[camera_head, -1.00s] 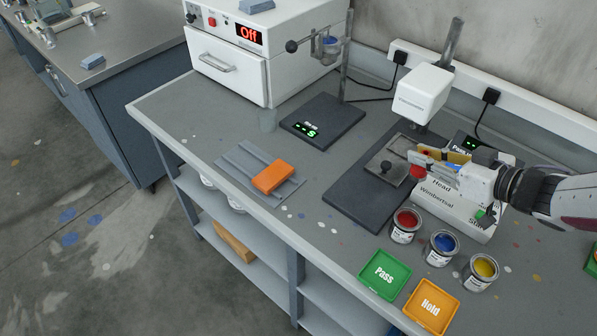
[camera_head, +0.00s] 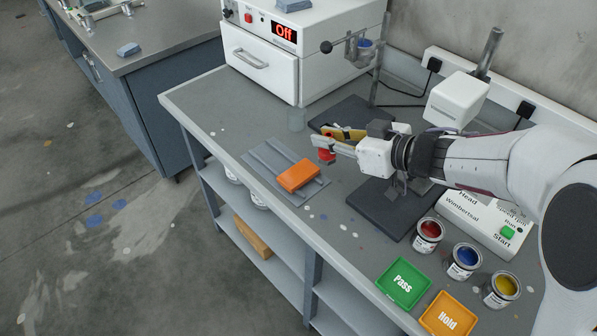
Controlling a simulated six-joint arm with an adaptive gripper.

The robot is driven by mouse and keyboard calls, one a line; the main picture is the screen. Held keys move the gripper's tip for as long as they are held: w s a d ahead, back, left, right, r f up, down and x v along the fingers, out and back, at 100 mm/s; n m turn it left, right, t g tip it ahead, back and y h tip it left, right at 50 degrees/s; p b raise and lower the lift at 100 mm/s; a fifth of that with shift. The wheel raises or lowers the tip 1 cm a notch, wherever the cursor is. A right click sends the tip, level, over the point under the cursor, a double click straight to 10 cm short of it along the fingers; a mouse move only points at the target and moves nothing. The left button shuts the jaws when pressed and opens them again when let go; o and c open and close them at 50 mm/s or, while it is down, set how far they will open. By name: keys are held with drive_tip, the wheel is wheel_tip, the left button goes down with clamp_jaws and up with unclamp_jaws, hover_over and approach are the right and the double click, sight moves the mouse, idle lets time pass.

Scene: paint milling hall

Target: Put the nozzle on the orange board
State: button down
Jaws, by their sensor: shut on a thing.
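My gripper (camera_head: 334,144) is shut on a small red thing (camera_head: 326,155), which looks like the nozzle; the fingers hide part of it. It is held above the bench, up and to the right of the orange board in the picture. The orange board (camera_head: 298,176) is a flat orange block lying on a grey ribbed rack (camera_head: 262,160). Its top is bare. The gripper and the red thing are apart from it.
A white oven (camera_head: 300,60) reading "Off" is at the back. Open paint tins (camera_head: 428,232) and the green Pass tray (camera_head: 403,283) and orange Hold tray (camera_head: 449,316) are at the front right.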

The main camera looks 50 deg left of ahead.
drive_tip(key=s+a+r+m+t, duration=0.1)
drive_tip(key=s+a, duration=0.1)
drive_tip(key=a, duration=0.5)
drive_tip(key=shift+r, duration=0.4)
drive_tip(key=shift+f, duration=0.1)
hover_over(299, 173)
wheel_tip(299, 173, down, 6)
idle(0.4)
drive_tip(key=shift+a+f, duration=0.1)
drive_tip(key=shift+f, duration=0.05)
drive_tip(key=shift+f, duration=1.75)
drive_tip(key=shift+f, duration=0.1)
